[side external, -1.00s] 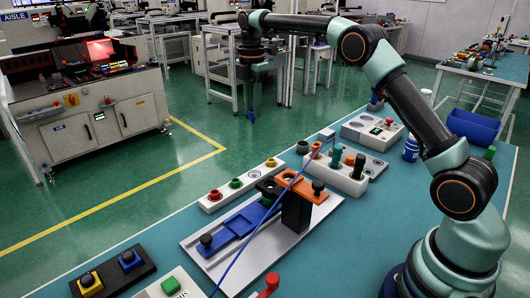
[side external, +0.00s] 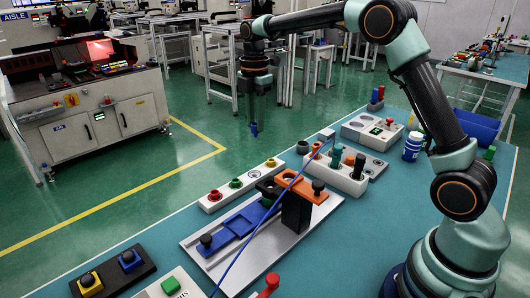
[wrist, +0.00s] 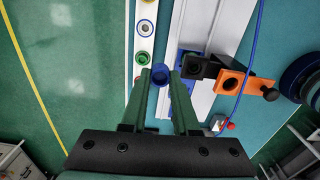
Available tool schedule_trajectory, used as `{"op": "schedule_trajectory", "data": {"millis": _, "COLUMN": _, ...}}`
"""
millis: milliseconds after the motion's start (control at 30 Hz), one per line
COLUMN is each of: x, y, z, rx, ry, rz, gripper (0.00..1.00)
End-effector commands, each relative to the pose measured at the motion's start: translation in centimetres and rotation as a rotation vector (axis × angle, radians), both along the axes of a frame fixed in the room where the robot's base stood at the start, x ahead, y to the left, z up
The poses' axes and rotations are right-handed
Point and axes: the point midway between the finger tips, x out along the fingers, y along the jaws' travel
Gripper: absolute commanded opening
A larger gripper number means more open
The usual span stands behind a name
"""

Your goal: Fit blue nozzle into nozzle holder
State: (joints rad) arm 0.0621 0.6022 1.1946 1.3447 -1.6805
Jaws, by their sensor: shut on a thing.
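My gripper (wrist: 160,84) is shut on the blue nozzle (wrist: 160,74), whose round end shows between the fingertips in the wrist view. In the side view my gripper (side external: 256,95) hangs upright, with the blue nozzle (side external: 254,129) pointing down below it. In that view it appears above and behind a long white strip with coloured rings (side external: 226,190), apart from it. The strip (wrist: 138,97) also shows in the wrist view. A fixture with a black square-holed block (wrist: 198,66) and an orange block (wrist: 232,81) lies to the right; I cannot tell which part is the nozzle holder.
A blue slide (side external: 237,228) lies on the metal plate (side external: 190,243). A blue cable (side external: 256,227) crosses the fixture. A white block with upright pegs (side external: 345,182) stands to the right, beside a white and blue bottle (side external: 412,147). Bare teal table lies at the front right.

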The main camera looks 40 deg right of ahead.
Motion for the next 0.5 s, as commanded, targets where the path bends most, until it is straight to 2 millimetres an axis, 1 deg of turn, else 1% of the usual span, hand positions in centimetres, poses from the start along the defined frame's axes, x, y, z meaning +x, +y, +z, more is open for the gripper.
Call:
{"op": "schedule_trajectory", "data": {"millis": 33, "x": -0.9, "y": 0.5, "z": -0.3, "rx": 0.000, "ry": 0.000, "rz": 0.009, "gripper": 0.00}}
{"op": "schedule_trajectory", "data": {"millis": 300, "x": -5.4, "y": 2.3, "z": -2.5, "rx": 0.000, "ry": -0.001, "rz": 0.043, "gripper": 0.00}}
{"op": "schedule_trajectory", "data": {"millis": 500, "x": -7.8, "y": 3.0, "z": -3.6, "rx": 0.000, "ry": -0.001, "rz": 0.058, "gripper": 0.00}}
